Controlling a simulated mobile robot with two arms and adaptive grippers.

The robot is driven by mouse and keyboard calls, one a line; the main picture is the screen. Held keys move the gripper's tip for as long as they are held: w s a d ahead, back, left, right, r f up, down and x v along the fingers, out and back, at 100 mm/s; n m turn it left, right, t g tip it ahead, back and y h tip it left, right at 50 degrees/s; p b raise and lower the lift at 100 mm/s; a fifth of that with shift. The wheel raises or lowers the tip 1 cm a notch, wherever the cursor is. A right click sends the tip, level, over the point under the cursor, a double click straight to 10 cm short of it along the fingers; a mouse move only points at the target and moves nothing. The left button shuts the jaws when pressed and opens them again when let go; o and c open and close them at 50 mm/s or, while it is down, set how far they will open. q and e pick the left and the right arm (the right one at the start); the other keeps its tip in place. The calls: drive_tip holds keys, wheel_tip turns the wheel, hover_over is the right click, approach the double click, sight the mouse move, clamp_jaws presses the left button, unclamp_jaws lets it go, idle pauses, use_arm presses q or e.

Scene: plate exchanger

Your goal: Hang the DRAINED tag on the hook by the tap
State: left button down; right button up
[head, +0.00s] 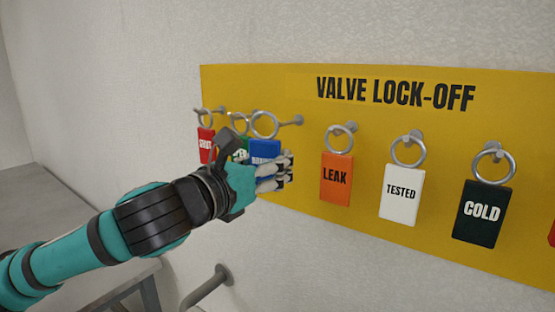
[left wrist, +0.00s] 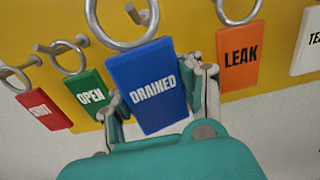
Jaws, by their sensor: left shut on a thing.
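The blue DRAINED tag (head: 264,149) with its metal ring (head: 264,124) is at the yellow board, between the green tag and the orange LEAK tag. In the left wrist view, the DRAINED tag (left wrist: 152,88) fills the middle, a little tilted. My left gripper (head: 284,171) is shut on it, with one finger at each side edge. My right gripper is not in view.
The VALVE LOCK-OFF board (head: 300,190) carries other ringed tags on pegs: red SHUT (left wrist: 43,108), green OPEN (left wrist: 91,97), orange LEAK (head: 336,178), white TESTED (head: 401,194) and black COLD (head: 481,212). A grey rail (head: 207,287) is below.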

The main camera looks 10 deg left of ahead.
use_arm(q)
drive_tip(key=shift+p+v, duration=0.3)
drive_tip(key=shift+v, duration=1.25)
